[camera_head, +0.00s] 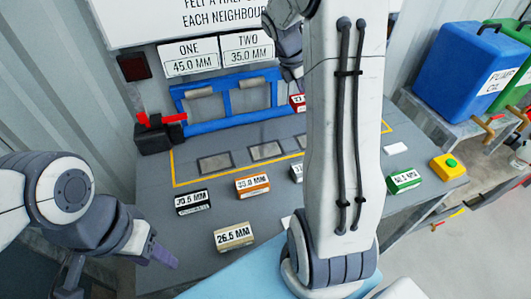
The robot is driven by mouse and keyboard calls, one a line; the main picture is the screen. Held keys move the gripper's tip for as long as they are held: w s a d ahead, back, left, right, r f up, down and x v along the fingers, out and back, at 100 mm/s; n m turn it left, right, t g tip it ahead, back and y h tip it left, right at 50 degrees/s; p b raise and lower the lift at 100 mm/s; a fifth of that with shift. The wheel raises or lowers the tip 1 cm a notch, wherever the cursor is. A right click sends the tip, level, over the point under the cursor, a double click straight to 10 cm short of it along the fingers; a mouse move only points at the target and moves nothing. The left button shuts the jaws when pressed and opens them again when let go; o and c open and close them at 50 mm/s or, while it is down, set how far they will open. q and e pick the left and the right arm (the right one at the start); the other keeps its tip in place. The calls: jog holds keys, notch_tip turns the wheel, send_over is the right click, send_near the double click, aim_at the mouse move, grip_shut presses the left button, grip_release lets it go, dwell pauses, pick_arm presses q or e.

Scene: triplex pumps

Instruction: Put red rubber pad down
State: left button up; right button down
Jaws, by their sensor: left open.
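A small red block (297,102) with a white label, which looks like the red rubber pad, is at the back of the bench beside the blue frame. It is partly hidden by my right arm. My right gripper (298,84) reaches down just above the red block, its fingers mostly hidden; I cannot tell whether it grips the block. My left gripper (163,256) is at the lower left, open and empty, left of the tan 26.5 mm block (234,237).
A blue frame (228,100) stands at the back of the bench (225,205). Black (193,202), orange (252,185) and green (403,181) labelled blocks lie on the bench. Grey square plates (214,163) sit inside a yellow outline. A yellow button box (448,167) is at right.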

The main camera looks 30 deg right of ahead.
notch_tip(320, 180, down, 8)
jog(key=b, duration=0.7)
send_over(268, 150)
jog(key=a, duration=0.1)
jog(key=f, duration=0.6)
jog(key=shift+w+a+f, duration=0.2)
jog(key=shift+f, duration=2.15)
jog(key=shift+f, duration=0.15)
jog(key=shift+c, duration=0.5)
grip_release()
